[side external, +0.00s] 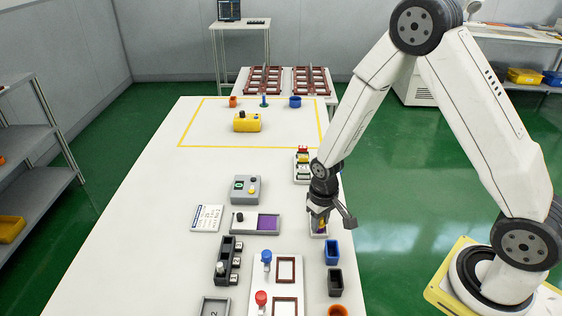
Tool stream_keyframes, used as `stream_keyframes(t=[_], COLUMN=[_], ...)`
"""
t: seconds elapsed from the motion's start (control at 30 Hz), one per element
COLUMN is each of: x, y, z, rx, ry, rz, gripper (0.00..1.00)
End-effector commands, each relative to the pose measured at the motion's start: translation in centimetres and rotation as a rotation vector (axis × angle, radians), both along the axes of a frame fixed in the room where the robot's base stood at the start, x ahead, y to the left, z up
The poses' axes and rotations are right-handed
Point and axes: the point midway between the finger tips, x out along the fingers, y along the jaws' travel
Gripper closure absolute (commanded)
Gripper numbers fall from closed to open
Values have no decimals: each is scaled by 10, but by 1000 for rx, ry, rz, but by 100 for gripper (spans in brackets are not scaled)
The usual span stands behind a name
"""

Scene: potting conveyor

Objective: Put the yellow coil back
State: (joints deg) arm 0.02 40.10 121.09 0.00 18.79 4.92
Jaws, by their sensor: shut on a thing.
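My gripper (319,212) points down near the right edge of the white table. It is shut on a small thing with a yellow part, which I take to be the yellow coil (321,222). The fingers hide most of it. A pale grey holder (319,234) is directly below the gripper; I cannot tell whether the coil touches it. Just behind the gripper, a white rack (297,178) holds small red, yellow and green pieces, partly hidden by my wrist.
A blue bin (332,253) and a black bin (335,282) stand just in front of the gripper. The table's far left is clear.

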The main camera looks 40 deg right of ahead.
Motion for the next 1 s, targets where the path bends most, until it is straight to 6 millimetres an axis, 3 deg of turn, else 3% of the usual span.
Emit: stream_keyframes(t=[0.3, 0.33, 0.43, 1.0], x=[0, 0, 0, 0], y=[0, 0, 0, 0], z=[-3, -3, -3, 5], rx=[0, 0, 0, 0], ry=[0, 0, 0, -1], rz=[0, 0, 0, 0], gripper=[100, 57, 28, 28])
